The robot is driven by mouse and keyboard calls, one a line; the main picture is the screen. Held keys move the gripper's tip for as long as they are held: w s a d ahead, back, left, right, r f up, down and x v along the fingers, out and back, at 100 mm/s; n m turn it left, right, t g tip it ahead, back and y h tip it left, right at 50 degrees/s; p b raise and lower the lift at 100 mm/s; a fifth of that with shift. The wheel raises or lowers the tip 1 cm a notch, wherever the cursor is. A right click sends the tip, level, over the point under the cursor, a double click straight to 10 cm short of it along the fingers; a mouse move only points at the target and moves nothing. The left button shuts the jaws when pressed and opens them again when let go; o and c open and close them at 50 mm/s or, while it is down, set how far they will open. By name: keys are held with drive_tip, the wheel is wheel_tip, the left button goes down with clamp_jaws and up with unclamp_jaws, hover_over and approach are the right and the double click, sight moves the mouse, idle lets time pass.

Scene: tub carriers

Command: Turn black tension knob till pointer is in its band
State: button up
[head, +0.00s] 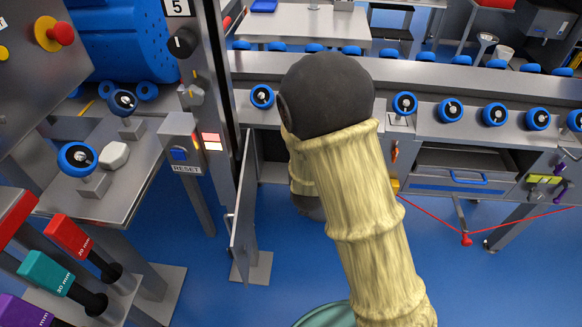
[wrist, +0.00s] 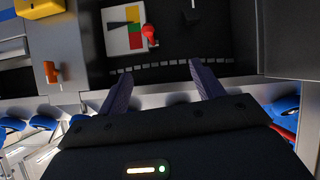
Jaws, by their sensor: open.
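In the wrist view my gripper (wrist: 161,86) has its two dark fingers spread wide, with nothing between them. Beyond the fingertips is a dark panel with a small gauge plate (wrist: 112,40), which carries a dark pointer (wrist: 118,25) and yellow, green and red bands. The pointer is too small to read surely against the bands. A red ball-shaped part (wrist: 150,34) overlaps the gauge's right side. In the head view a black knob (head: 183,42) with a white mark sits below a "5" label; I cannot tell if it is the tension knob. My arm hides my gripper there.
In the head view a rail with blue-rimmed rollers (head: 452,110) crosses behind my arm. A RESET box (head: 182,140) and an open narrow door (head: 244,205) stand left of it. A red cord (head: 430,216) hangs at right. The wrist view shows an orange handle (wrist: 53,72).

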drive_tip(key=a+f+n+t+b, duration=0.2)
drive_tip(key=a+f+t+b, duration=0.4)
drive_tip(key=f+b, duration=0.7)
drive_tip(key=shift+w+a+f+n+b, duration=0.15)
drive_tip(key=shift+a+f+n+b, duration=0.2)
drive_tip(key=shift+a+f, duration=0.45)
drive_tip(key=shift+w, duration=0.15)
drive_tip(key=w, duration=0.5)
drive_tip(key=w+b, duration=0.1)
drive_tip(key=w, duration=1.1)
drive_tip(key=shift+w+d+b, duration=0.1)
drive_tip(key=shift+d+b, duration=0.15)
drive_tip(key=shift+b, duration=0.1)
drive_tip(key=shift+c, duration=0.5)
drive_tip(key=c, duration=0.9)
drive_tip(key=shift+m, duration=0.45)
